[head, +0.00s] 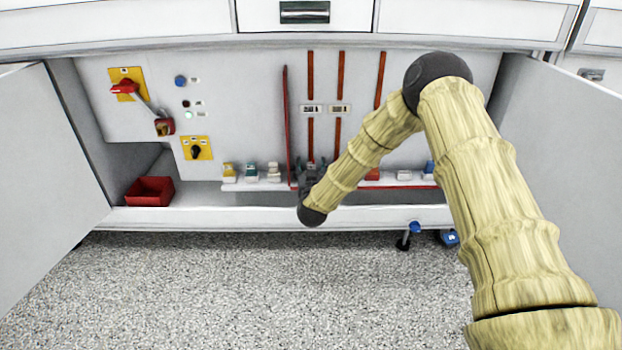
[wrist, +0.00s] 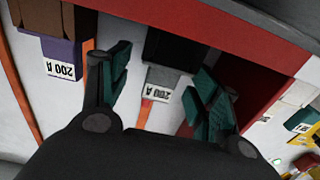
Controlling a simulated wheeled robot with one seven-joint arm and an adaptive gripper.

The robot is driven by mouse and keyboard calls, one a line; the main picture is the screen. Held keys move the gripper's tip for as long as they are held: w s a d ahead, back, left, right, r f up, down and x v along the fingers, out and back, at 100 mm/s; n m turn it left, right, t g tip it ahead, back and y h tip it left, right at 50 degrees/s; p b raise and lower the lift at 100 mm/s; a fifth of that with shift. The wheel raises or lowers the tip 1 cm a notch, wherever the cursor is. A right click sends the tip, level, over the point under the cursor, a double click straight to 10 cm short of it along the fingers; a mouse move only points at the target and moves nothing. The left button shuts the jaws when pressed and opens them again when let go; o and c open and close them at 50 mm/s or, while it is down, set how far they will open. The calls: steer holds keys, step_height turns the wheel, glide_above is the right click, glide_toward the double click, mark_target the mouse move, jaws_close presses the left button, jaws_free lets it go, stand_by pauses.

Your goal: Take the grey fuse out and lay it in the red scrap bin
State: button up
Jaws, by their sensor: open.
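The grey fuse (wrist: 166,78), a grey block with a 200 A label and a black part against it, shows in the wrist view between the fingers of my gripper (wrist: 160,82). The gripper is open, with one teal-padded finger on each side of the fuse; I cannot tell whether either pad touches it. In the head view my gripper (head: 311,170) is at the lower middle of the back panel and hides the fuse. The red scrap bin (head: 149,191) stands on the cabinet floor at the lower left, and I see nothing in it.
A purple fuse (wrist: 62,58), also labelled 200 A, is left of my gripper in the wrist view. Small parts (head: 251,172) stand along a shelf. A red-handled switch (head: 124,87) is at the panel's upper left. Open doors (head: 45,170) flank the cabinet.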

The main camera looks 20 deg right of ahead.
steer(key=c, duration=1.1)
